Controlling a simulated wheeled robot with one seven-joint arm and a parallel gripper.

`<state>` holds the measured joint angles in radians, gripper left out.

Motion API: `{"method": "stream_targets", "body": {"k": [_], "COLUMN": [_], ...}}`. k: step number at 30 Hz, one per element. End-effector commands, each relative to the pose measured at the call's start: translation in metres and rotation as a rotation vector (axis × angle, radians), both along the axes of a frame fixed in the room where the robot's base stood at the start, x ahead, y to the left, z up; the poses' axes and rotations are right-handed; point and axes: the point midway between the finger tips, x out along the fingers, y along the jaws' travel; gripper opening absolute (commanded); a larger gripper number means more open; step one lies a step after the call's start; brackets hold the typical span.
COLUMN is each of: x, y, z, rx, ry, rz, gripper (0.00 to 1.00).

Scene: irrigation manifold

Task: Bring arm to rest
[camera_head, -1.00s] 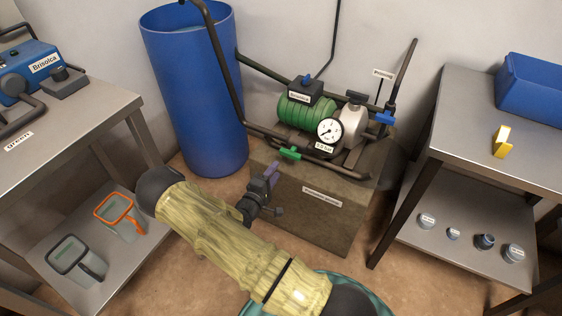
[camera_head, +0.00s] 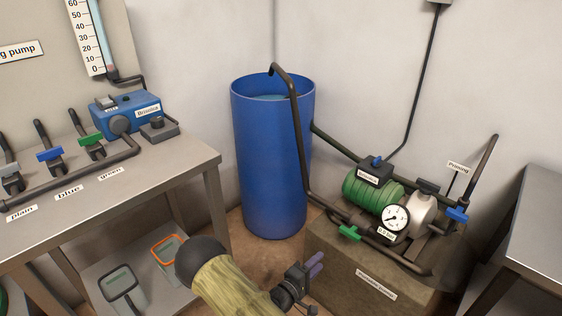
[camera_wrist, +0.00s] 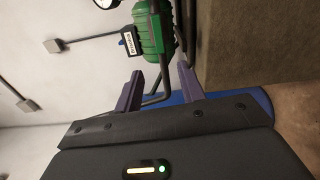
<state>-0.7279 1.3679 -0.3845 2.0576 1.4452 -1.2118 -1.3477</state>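My arm, in a yellow-green sleeve, reaches in from the bottom of the head view. My gripper (camera_head: 314,264) is at its end, low in front of the concrete block that bears the pump. In the wrist view my gripper (camera_wrist: 157,88) shows two purple fingers set apart, with nothing between them. The green pump (camera_head: 373,192) stands on the block beyond the gripper; it also shows in the wrist view (camera_wrist: 152,28). The gripper looks clear of the block, but the exact gap cannot be told.
A blue barrel (camera_head: 268,160) stands behind my arm. A steel table (camera_head: 150,190) with valves and a blue box is at left; two jugs, one orange-rimmed (camera_head: 168,250), sit on its lower shelf. Another table (camera_head: 530,240) is at right. Some floor is bare between.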

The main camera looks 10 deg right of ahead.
Motion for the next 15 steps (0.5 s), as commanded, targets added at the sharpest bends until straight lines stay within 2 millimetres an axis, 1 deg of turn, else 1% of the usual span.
{"method": "stream_targets", "body": {"k": [2,5,8,11,15], "x": [0.001,0.005,0.011,0.016,0.020], "y": [0.000,-0.001,0.000,0.004,0.015], "z": [0.000,0.001,0.001,0.002,0.010], "rx": [0.017,0.090,0.232,0.420,0.686], "ry": [-0.001,0.000,0.002,0.004,0.011], "rz": [-0.001,-0.003,-0.008,-0.018,-0.035], "gripper": [0.40,0.40,0.40,0.40,0.40]}}
